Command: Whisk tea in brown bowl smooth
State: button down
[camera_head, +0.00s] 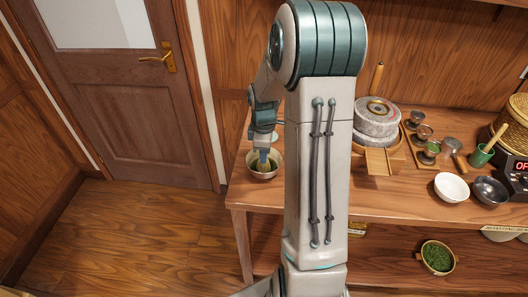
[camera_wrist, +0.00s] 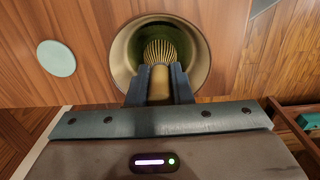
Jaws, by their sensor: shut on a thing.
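The bowl (camera_head: 275,172) stands on the left end of the wooden table, partly behind my arm. In the wrist view the bowl (camera_wrist: 119,58) is brownish-beige, with green tea (camera_wrist: 160,30) inside. My gripper (camera_head: 264,155) is over the bowl and points down. In the wrist view my gripper (camera_wrist: 160,82) is shut on the pale handle of a bamboo whisk (camera_wrist: 160,50). The whisk's tines are down inside the bowl, over or in the green tea. How deep the tines reach is hard to tell.
A stone mill (camera_head: 377,117) stands right of my arm. Further right are several metal cups, a green cup (camera_head: 481,155), a white bowl (camera_head: 451,187) and a dark bowl (camera_head: 490,190). A pale green disc (camera_wrist: 57,58) lies left of the bowl. A bowl of green leaves (camera_head: 437,257) sits lower down.

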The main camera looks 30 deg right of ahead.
jog(key=shift+r+p, duration=2.25)
jog(key=shift+r, duration=0.9)
jog(key=shift+r, duration=0.1)
jog(key=shift+r+p, duration=1.8)
jog(key=shift+r, duration=0.6)
